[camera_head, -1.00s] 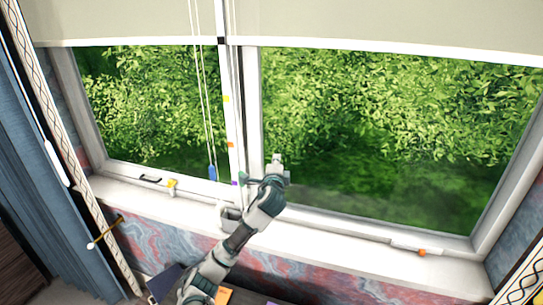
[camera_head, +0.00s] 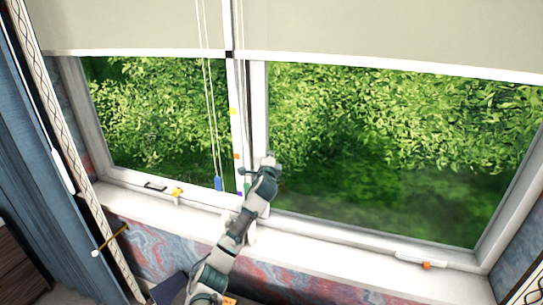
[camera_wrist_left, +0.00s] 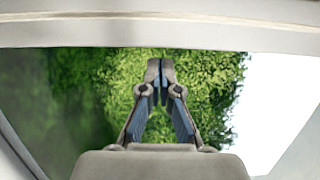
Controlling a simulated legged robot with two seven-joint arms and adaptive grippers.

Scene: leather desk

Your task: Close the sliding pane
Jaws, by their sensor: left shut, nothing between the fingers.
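The window's right pane (camera_head: 390,160) has a white frame, and its upright stile (camera_head: 259,110) stands just right of the white centre post (camera_head: 236,120). A narrow gap with dark lines shows between stile and post. The left pane (camera_head: 150,120) lies on the other side of the post. My left gripper (camera_head: 268,160) is at the lower part of the stile, overlapping its right edge; I cannot tell whether it touches. In the left wrist view the fingers (camera_wrist_left: 160,68) meet at the tips, empty, with greenery and a pale frame bar (camera_wrist_left: 160,30) beyond. My right gripper is not in view.
Blind cords with a blue end (camera_head: 218,184) hang left of the post. A yellow catch (camera_head: 177,192) and a white handle with an orange part (camera_head: 420,260) sit along the bottom frame. The white sill (camera_head: 330,262) is mostly clear. A blue curtain (camera_head: 30,170) hangs at left.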

